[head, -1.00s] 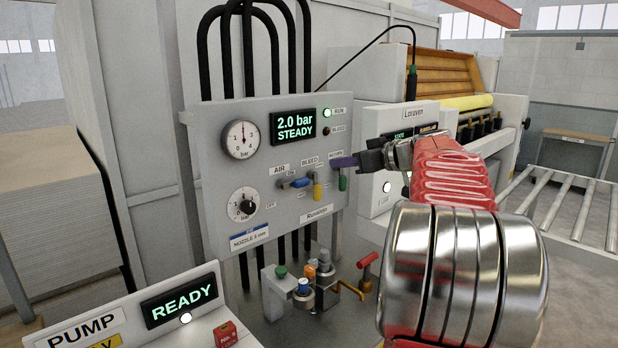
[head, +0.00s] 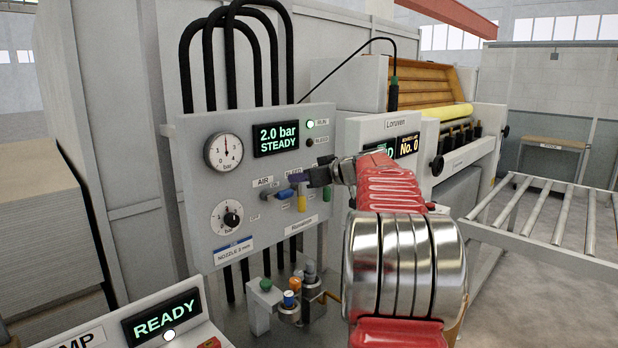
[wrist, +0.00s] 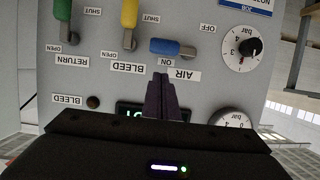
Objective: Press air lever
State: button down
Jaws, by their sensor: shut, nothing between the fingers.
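The blue air lever (head: 285,193) sits on the grey control panel (head: 285,228), under the AIR label. It lies about level. In the wrist view, which is upside down, the blue lever (wrist: 172,48) shows beside the ON label. My gripper (head: 298,176) is shut and empty in front of the panel, above and right of the blue lever, near the BLEED label. In the wrist view the purple fingertips (wrist: 162,78) point at the AIR label and stay apart from the lever. The yellow bleed lever (head: 302,203) and green return lever (head: 327,192) hang downward.
A gauge (head: 224,152) and a display (head: 276,139) reading 2.0 bar STEADY sit on the panel. A regulator knob (head: 232,219) is left of the levers. Small valves (head: 290,298) stand below. A pump box (head: 163,316) reads READY at lower left.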

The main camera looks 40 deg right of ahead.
aim_at(278, 195)
jog(key=f, duration=0.1)
jog(key=w+f, duration=0.1)
jog(key=f, duration=0.1)
jog(key=shift+w+f, duration=0.25)
jog(key=shift+w, duration=0.05)
